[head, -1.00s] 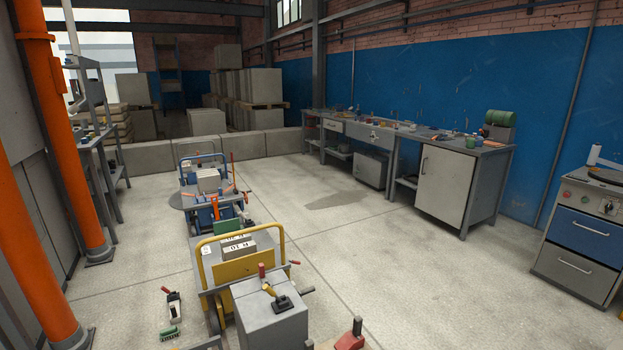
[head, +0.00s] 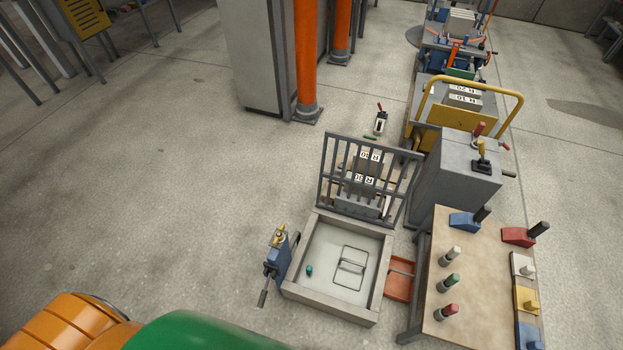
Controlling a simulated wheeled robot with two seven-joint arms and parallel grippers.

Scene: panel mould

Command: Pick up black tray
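I cannot make out a black tray in the head view. A shallow square mould (head: 303,268) with a pale floor stands on the ground at the lower middle. Inside it lie a thin dark wire frame (head: 351,268) and a small teal piece (head: 309,269). An orange-red tray (head: 400,277) sits just right of the mould, partly hidden by the table. Neither of my grippers is in view.
A wooden-topped table (head: 480,270) with several coloured tools and a grey cabinet (head: 452,175) stand right. The floor at left is open.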

